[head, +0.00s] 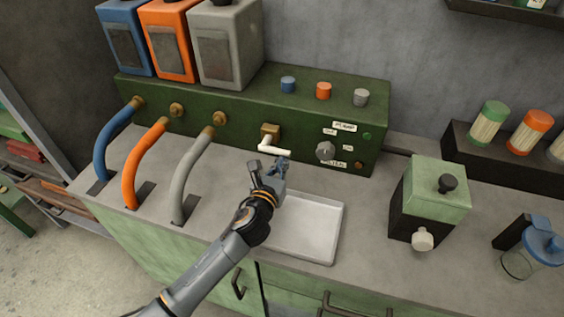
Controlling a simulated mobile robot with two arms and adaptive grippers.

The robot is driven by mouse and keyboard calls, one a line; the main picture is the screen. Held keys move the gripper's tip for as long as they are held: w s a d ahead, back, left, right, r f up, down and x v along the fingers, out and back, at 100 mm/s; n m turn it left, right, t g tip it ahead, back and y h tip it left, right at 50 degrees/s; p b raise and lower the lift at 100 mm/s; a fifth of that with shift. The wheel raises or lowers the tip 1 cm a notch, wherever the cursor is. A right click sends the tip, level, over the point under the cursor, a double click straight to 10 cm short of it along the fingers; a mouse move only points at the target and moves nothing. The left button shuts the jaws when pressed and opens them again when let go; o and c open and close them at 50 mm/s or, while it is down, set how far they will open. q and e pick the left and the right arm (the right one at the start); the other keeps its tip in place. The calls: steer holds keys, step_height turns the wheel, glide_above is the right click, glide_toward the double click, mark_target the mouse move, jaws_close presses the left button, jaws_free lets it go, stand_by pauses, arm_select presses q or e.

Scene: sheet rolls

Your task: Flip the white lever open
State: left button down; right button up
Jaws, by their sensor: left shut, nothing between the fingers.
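The white lever (275,150) sticks out to the right from a brass fitting (269,133) on the front of the green machine (245,107). My left gripper (272,165) is shut and empty, just below and in front of the lever. The picture does not show clearly whether its fingertips touch the lever. My left arm comes up from the bottom left and hides part of the counter. My right gripper is not in view.
A white tray (310,228) lies on the counter under my left gripper. Blue, orange and grey hoses (192,170) stand to the left. A green and black box (428,200) and a blue-lidded jar (531,255) are to the right.

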mark_target(281, 150)
arm_select(q)
steer(key=shift+r+n+p, duration=0.3)
steer(key=shift+n+p, duration=0.1)
steer(key=shift+d+r+n+h+p, duration=0.1)
steer(key=shift+r+n+h+p, duration=0.3)
steer(key=shift+r+n+p, duration=0.7)
steer(key=n, duration=0.1)
steer(key=r+n+p, duration=0.1)
steer(key=n, duration=0.2)
steer(key=shift+a+r+h+p, duration=0.25)
steer(key=shift+r+h+p, duration=0.05)
steer(key=shift+r+h, duration=0.1)
steer(key=shift+w+a+r+n+t+h+p, duration=0.15)
steer(key=shift+a+r+n, duration=0.45)
steer(key=shift+n, duration=1)
steer(key=shift+w+a+r+n+t+h+p, duration=0.15)
steer(key=shift+w+a+r+n+h, duration=0.3)
steer(key=shift+n, duration=1.15)
steer(key=shift+w+a+r+n+p, duration=0.15)
steer(key=shift+a+r+n, duration=0.55)
steer(key=shift+n, duration=0.9)
steer(key=shift+s+a+f, duration=0.1)
steer(key=shift+f, duration=0.05)
